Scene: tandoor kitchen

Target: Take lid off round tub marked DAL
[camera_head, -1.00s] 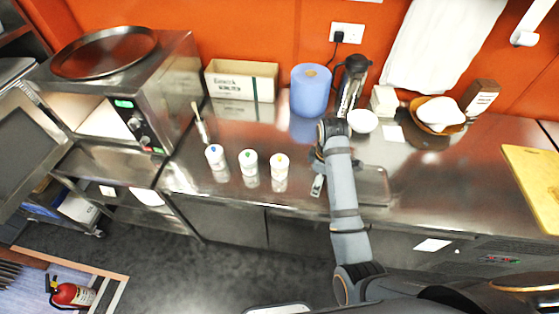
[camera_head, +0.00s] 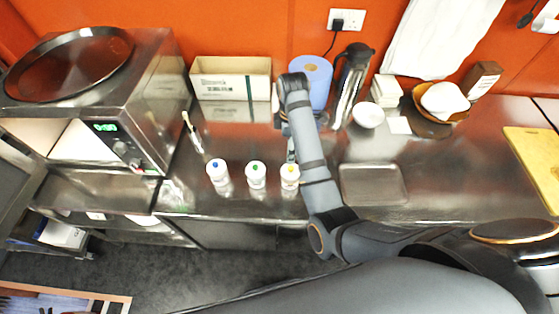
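Three small white round tubs stand in a row on the steel counter: one with a blue mark on its lid (camera_head: 217,172), one with a green mark (camera_head: 256,175) and one with a yellow mark (camera_head: 290,176). Any lettering on them is too small to read, so I cannot tell which is DAL. My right gripper (camera_head: 290,150) points down just behind the yellow-marked tub. It is mostly hidden by my arm, and whether it touches the tub or is open cannot be told. My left gripper is not in view.
A steel oven (camera_head: 105,100) stands at the left. Behind are a cardboard box (camera_head: 232,79), a blue paper roll (camera_head: 313,78), a black-and-steel flask (camera_head: 351,85) and a white bowl (camera_head: 368,115). A flat tray (camera_head: 372,185) lies right of the tubs.

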